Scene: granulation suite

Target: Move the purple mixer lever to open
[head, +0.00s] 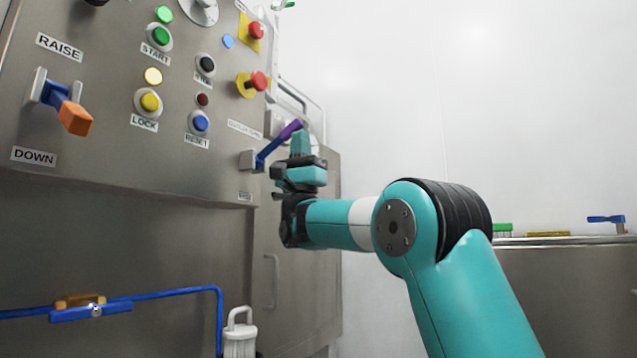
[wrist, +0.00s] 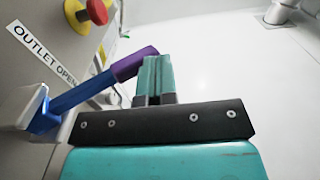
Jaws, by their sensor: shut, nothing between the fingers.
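The mixer lever has a blue arm and a purple grip (head: 290,130), and sticks out from a grey mount on the right part of the steel panel. It slants up and to the right. In the wrist view the purple grip (wrist: 135,63) lies just left of my gripper's fingers, its end at or very near them; I cannot tell if they touch. A label reading "OUTLET OPEN" (wrist: 45,55) is above the lever. My gripper (head: 301,145) points upward, its teal fingers (wrist: 155,78) together and empty.
The steel panel (head: 110,165) carries several buttons, red emergency stops (head: 257,82) and an orange-tipped lever (head: 75,117) between RAISE and DOWN labels. A blue pipe with a valve (head: 90,311) runs below. A steel counter (head: 570,241) is at right.

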